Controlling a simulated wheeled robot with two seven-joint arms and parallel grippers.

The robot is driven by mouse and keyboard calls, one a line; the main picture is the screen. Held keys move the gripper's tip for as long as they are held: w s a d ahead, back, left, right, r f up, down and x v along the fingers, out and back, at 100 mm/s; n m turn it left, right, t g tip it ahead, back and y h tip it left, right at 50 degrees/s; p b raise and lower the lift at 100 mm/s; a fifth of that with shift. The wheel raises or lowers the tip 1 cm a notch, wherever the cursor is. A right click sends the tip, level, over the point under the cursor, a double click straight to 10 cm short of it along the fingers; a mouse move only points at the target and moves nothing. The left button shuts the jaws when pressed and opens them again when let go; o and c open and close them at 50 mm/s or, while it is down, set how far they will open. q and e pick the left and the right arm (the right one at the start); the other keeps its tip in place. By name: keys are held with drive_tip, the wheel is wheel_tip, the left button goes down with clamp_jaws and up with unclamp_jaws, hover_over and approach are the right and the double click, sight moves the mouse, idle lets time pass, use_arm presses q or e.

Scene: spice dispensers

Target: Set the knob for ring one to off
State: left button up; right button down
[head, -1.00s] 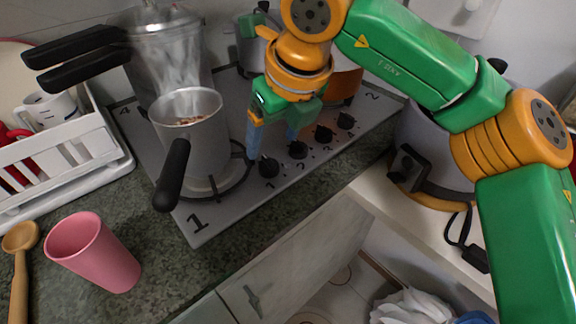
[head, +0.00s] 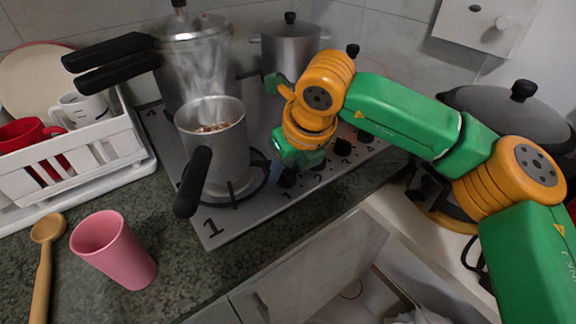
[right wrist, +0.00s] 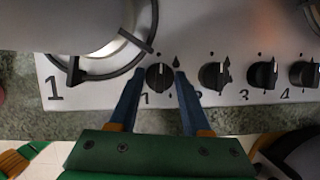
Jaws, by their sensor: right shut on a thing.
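The knob for ring one (right wrist: 160,77) is black and round, above the printed 1 on the front edge of the grey hob (head: 222,228). In the head view the knob (head: 287,178) is partly hidden by my right gripper (head: 296,174). In the right wrist view my right gripper (right wrist: 161,76) has one blue finger on each side of this knob and is shut on it. The knob's pale mark points roughly up, near the dot above it. A small saucepan (head: 213,140) stands on ring one. My left gripper is not in view.
Knob two (right wrist: 214,76) sits just right of the gripped knob, with more knobs beyond it. A pressure cooker (head: 190,60) stands behind. A pink cup (head: 113,250) and a white rack (head: 75,160) are at left.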

drive_tip(key=shift+n+y, duration=0.3)
drive_tip(key=shift+n, duration=0.4)
drive_tip(key=shift+c, duration=1.8)
unclamp_jaws()
drive_tip(key=v, duration=0.7)
drive_tip(key=shift+b, duration=0.35)
drive_tip(key=shift+w+r, duration=0.1)
